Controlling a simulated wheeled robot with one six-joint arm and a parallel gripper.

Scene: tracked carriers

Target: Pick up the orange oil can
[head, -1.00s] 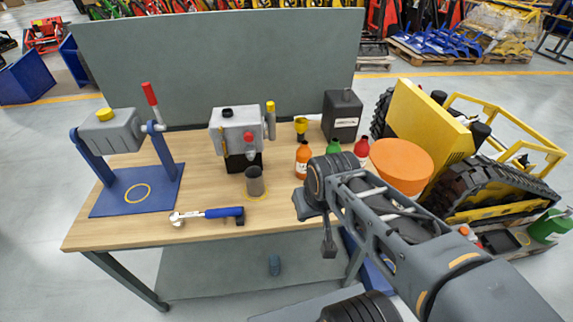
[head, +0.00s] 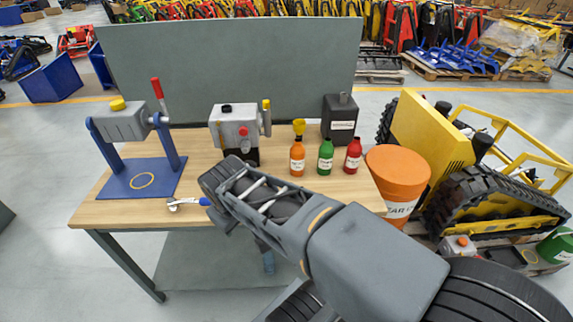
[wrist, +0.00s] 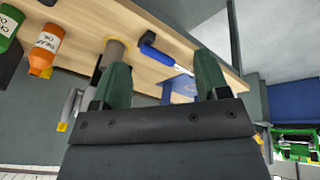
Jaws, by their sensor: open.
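The orange oil can (head: 297,158) is a small upright bottle with a white label, standing on the workbench left of a green bottle (head: 325,157) and a red bottle (head: 353,156). In the wrist view the orange oil can (wrist: 46,48) shows at the upper left, beside the green bottle (wrist: 9,27). My gripper (wrist: 163,62) is open, with two green fingers and nothing between them. It is apart from the orange oil can, which lies to its left in the wrist view. In the head view my arm hides the gripper.
A grey metal cup (wrist: 114,52) and a blue-handled wrench (wrist: 158,54) lie beyond the fingers. A black canister (head: 340,118) and yellow funnel (head: 299,127) stand behind the bottles. A grey pump unit (head: 236,126), a blue-framed stand (head: 140,182) and an orange bucket (head: 397,172) flank them.

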